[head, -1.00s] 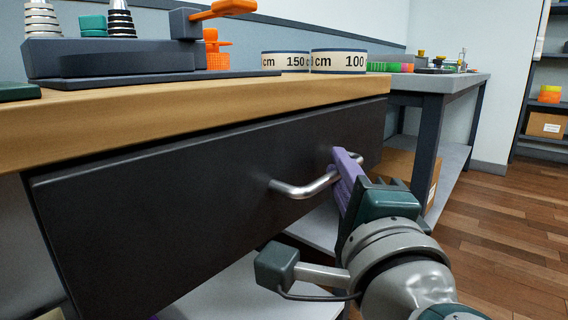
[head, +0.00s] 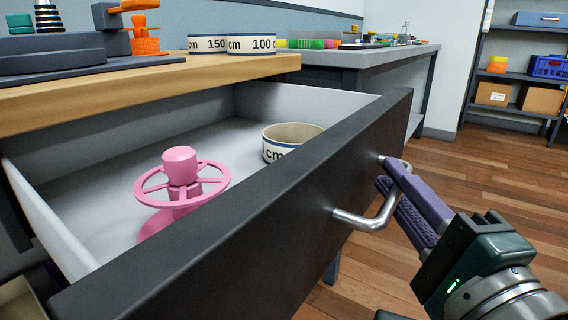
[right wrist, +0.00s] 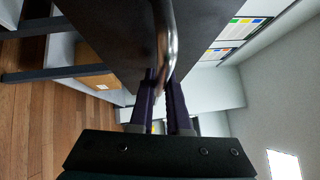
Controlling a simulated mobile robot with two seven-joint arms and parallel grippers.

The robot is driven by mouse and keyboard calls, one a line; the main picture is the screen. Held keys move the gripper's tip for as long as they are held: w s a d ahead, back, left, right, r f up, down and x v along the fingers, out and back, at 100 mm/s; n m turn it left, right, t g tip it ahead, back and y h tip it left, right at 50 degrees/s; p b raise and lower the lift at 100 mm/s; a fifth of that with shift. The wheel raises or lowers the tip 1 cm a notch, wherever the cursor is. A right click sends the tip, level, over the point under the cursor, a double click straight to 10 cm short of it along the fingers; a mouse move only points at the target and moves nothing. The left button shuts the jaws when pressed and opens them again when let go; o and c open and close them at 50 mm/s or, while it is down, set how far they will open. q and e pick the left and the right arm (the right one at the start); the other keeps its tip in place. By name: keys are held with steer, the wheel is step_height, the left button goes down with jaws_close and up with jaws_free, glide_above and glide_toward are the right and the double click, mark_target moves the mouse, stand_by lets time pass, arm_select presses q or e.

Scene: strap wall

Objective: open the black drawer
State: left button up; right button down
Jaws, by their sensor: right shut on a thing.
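The black drawer (head: 225,245) stands well open under the wooden worktop, its grey inside in plain view. Its silver bar handle (head: 362,222) is on the front panel. My right gripper (head: 392,190) has its purple fingers around the right part of the handle and is shut on it. In the right wrist view the handle (right wrist: 165,40) runs down to between the fingers (right wrist: 161,88). My left gripper is not in view.
Inside the drawer are a pink wheel-shaped object (head: 182,185) and a round tape strap roll (head: 288,140). The worktop (head: 150,90) holds more rolls and a dark stand. Wooden floor (head: 480,170) is free to the right.

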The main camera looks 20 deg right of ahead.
steer(key=shift+s+d, duration=0.65)
steer(key=shift+s, duration=0.1)
steer(key=c, duration=0.9)
jaws_free()
steer(key=s, duration=0.3)
steer(key=s+a, duration=0.1)
steer(key=s, duration=0.2)
steer(key=s+f, duration=0.1)
steer(key=s, duration=0.3)
steer(key=shift+a+f, duration=0.1)
steer(key=shift+a, duration=0.05)
steer(key=shift+w, duration=0.1)
